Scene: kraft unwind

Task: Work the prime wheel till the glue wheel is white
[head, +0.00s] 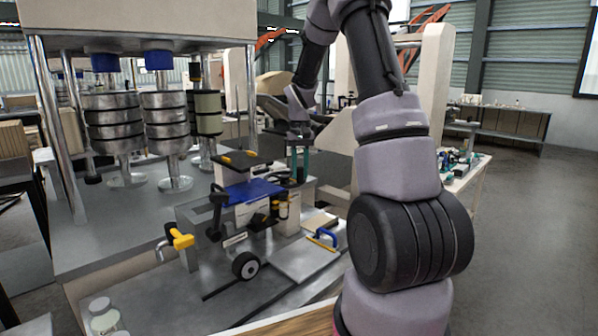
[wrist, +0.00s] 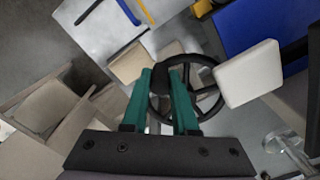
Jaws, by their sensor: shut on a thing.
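A black spoked handwheel (wrist: 206,93), which I take to be the prime wheel, sits between and beyond my fingertips in the wrist view. My gripper (wrist: 164,82) has two green fingers, shut on a dark part of this wheel at its left side. In the head view my gripper (head: 300,165) is at the back right of the bench machine, and the handwheel cannot be made out there. A small wheel (head: 245,265) with a black rim and a pale grey-white face stands at the machine's front. It may be the glue wheel; I cannot be sure.
A blue-handled tool (head: 327,237) lies on a pale plate at the right. Floor at the right is open.

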